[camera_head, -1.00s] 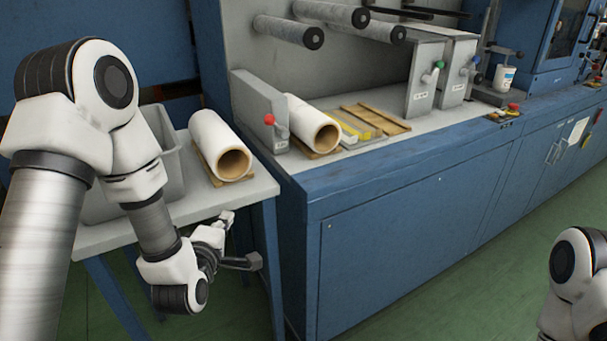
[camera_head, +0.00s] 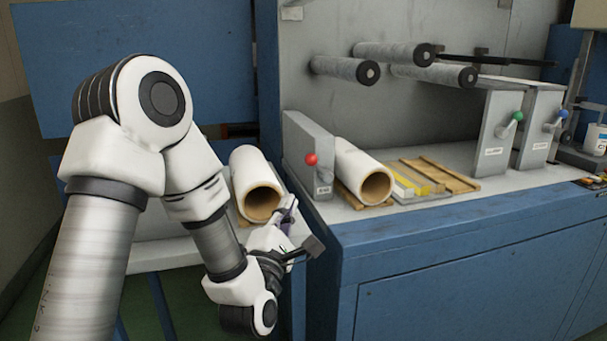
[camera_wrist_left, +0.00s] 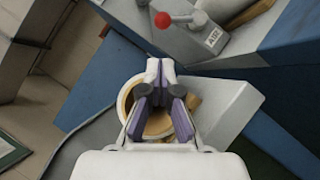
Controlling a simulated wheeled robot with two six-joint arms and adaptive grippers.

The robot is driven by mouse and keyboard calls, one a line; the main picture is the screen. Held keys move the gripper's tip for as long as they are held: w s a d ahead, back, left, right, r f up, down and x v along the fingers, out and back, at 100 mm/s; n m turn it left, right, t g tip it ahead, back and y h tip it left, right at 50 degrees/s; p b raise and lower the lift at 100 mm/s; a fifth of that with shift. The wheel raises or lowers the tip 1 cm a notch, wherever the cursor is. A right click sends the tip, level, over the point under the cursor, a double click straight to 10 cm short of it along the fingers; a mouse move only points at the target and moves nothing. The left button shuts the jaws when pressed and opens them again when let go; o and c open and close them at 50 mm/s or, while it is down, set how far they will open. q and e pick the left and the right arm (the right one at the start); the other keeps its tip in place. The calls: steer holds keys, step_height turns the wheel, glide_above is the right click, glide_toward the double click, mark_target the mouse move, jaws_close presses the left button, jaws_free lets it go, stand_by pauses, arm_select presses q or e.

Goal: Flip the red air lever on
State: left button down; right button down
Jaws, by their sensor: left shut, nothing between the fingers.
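The red air lever (camera_head: 311,160) is a red ball knob on a short metal stem, on the front of a grey block (camera_head: 303,137) at the left end of the machine deck. In the left wrist view the red knob (camera_wrist_left: 162,20) is near the top, its stem reaching right to a labelled grey base. My left gripper (camera_head: 290,207) is shut and empty, below and left of the lever and apart from it. In the wrist view its fingers (camera_wrist_left: 160,66) point up toward the lever, over the end of a roll. My right gripper is out of view.
Another roll (camera_head: 358,165) lies right of the lever block. Grey rollers (camera_head: 393,50) overhang the deck. Green (camera_head: 517,116) and blue (camera_head: 563,114) levers are farther right.

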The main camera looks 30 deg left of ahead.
arm_select(q)
steer(key=shift+w+a+f, duration=0.1)
steer(key=shift+w+a, duration=0.05)
steer(key=shift+w, duration=0.1)
glide_toward(318, 168)
steer(key=w+a+r, duration=0.2)
steer(key=w+a, duration=0.1)
steer(key=w+a+r, duration=0.1)
steer(key=shift+w+a+p, duration=0.2)
steer(key=shift+a+p, duration=0.2)
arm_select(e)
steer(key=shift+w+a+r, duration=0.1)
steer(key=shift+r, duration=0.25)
